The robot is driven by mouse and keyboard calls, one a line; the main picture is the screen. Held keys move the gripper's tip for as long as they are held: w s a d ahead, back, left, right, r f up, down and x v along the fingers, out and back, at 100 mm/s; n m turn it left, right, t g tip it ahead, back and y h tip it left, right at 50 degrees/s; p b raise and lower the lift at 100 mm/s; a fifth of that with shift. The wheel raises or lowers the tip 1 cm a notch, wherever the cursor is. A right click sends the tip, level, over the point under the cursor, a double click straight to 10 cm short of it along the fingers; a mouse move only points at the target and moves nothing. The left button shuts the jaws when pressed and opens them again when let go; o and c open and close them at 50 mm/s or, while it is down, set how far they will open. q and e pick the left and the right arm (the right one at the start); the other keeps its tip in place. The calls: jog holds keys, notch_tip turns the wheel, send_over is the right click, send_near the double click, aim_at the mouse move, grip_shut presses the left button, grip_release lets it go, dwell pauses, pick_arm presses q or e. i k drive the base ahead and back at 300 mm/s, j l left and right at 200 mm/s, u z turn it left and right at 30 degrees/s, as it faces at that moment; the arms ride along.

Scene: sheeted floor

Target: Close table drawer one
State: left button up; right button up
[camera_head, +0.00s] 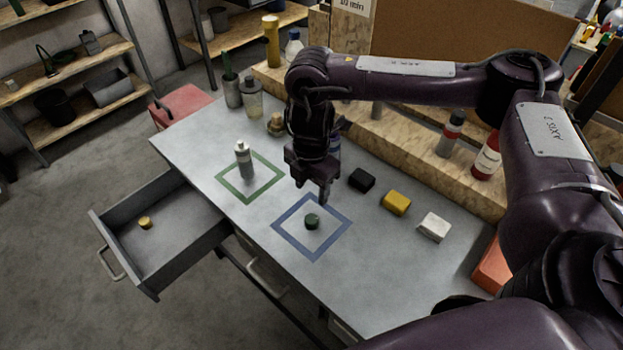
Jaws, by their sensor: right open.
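A grey drawer (185,222) is pulled out from the left part of the table's front side. Its metal handle (109,264) is on its outer front panel. A small yellow round piece (145,223) lies inside it. The grey table (385,275) has another handle (267,278) on its front, to the right of the open drawer; that drawer looks shut. My right gripper (315,190) points down above the table, near the far corner of a blue square outline. It is open and holds nothing I can see. It is apart from the open drawer. My left gripper is not in view.
A dark green piece (312,221) sits inside the blue outline. A grey-white bottle (244,160) stands in the green outline. Black (361,180), yellow (396,202) and white (434,227) blocks lie to the right. Floor beside the drawer is clear.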

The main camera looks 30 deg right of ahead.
aim_at(186, 228)
jog(key=k+j, duration=0.65)
jog(key=k, duration=0.25)
